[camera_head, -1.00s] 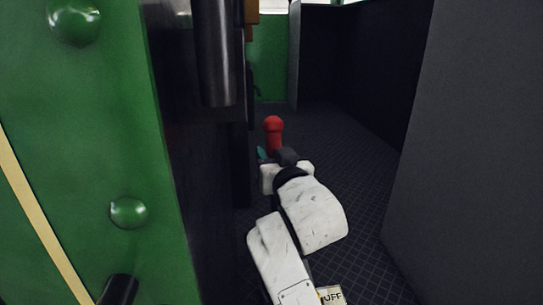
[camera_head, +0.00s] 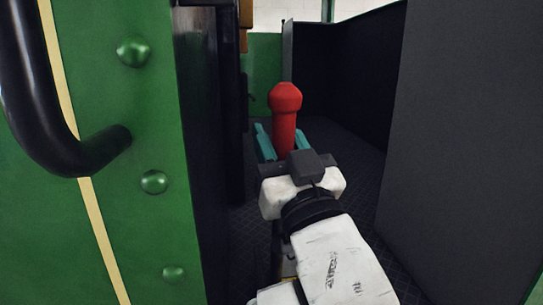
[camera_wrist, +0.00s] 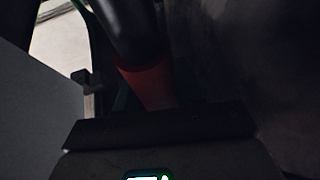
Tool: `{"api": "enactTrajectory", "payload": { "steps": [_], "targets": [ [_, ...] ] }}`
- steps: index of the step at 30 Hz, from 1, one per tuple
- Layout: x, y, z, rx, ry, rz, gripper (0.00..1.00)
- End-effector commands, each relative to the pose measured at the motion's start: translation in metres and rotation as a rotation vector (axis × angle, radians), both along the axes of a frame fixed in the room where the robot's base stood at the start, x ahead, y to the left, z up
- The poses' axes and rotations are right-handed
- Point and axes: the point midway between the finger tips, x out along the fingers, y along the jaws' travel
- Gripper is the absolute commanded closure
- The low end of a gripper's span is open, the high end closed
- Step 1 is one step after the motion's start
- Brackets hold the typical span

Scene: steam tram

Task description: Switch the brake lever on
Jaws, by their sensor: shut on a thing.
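The brake lever's red handle (camera_head: 285,105), with a rounded top, stands upright in the middle of the head view. My gripper (camera_head: 283,140) has one teal finger on each side of its lower part and is shut on it. The red part also shows in the wrist view (camera_wrist: 150,86), next to a dark rounded bar. The gripper body and my white wrist hide the lever's lower end in the head view.
A green riveted panel (camera_head: 155,225) with a black curved handrail (camera_head: 45,120) stands close on the left. A dark grey wall (camera_head: 470,130) closes the right. Patterned dark floor (camera_head: 360,185) lies between them, with a dark partition (camera_head: 350,70) behind.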

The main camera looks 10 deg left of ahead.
Motion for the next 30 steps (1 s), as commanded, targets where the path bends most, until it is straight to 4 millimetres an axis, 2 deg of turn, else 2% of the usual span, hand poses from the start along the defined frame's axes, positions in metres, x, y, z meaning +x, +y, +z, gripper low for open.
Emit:
{"api": "enactTrajectory", "payload": {
  "steps": [1, 6, 12, 19, 30],
  "targets": [
    [-0.012, -0.004, -0.010, 0.010, -0.029, 0.001, 1.00],
    [-0.045, -0.013, -0.015, 0.032, -0.108, 0.000, 1.00],
    [-0.070, -0.020, -0.019, 0.050, -0.169, 0.000, 1.00],
    [-0.082, -0.024, -0.020, 0.058, -0.201, -0.001, 1.00],
    [-0.086, -0.024, -0.021, 0.058, -0.205, 0.000, 1.00]
  ]
}}
